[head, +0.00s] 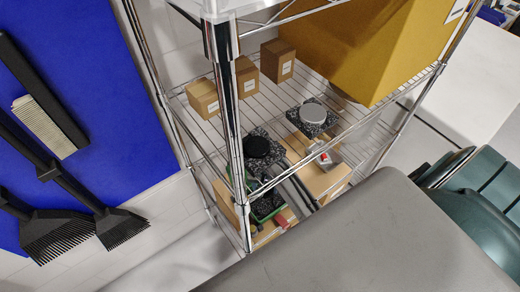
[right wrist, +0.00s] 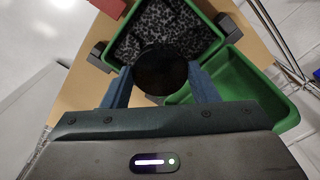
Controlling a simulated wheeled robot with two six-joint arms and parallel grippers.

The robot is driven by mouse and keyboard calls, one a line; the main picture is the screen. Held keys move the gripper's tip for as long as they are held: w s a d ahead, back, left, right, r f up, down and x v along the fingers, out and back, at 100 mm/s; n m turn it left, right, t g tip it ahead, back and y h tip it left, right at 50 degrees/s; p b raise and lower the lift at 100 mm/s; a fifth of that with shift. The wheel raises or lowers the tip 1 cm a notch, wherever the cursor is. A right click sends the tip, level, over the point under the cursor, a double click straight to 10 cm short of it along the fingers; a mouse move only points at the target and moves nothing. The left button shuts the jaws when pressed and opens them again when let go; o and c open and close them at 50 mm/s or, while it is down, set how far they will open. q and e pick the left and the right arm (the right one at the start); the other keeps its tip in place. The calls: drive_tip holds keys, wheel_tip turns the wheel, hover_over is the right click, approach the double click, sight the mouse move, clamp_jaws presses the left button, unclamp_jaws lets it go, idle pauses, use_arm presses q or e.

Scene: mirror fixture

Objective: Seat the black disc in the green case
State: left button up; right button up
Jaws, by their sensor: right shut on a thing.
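In the right wrist view the black disc (right wrist: 161,70) is between the blue fingertips of my right gripper (right wrist: 160,82), which is shut on it. Below it is the green case (right wrist: 240,85), lying open. One half holds a speckled foam insert (right wrist: 165,30); the other half, at right, is bare green. The disc overlaps the insert's near edge; I cannot tell its height above it. In the head view the green case (head: 265,212) shows low behind the rack's wires. My left gripper does not show.
The wire rack (head: 237,130) has posts and wires around this space. A round black shape (head: 257,147) and a silver disc (head: 312,112) rest on speckled pads. Small cartons (head: 202,98) and a large yellow box (head: 365,45) stand above. A grey surface (head: 380,240) fills the front right.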

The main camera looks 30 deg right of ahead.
sight(265, 201)
drive_tip(key=shift+w+a+f, duration=0.15)
drive_tip(key=shift+f, duration=1.4)
drive_tip(key=shift+f+b, duration=0.3)
drive_tip(key=shift+f, duration=1.15)
drive_tip(key=shift+p, duration=0.3)
drive_tip(key=shift+f, duration=0.45)
drive_tip(key=shift+s+f, duration=0.25)
drive_tip(key=shift+s, duration=0.05)
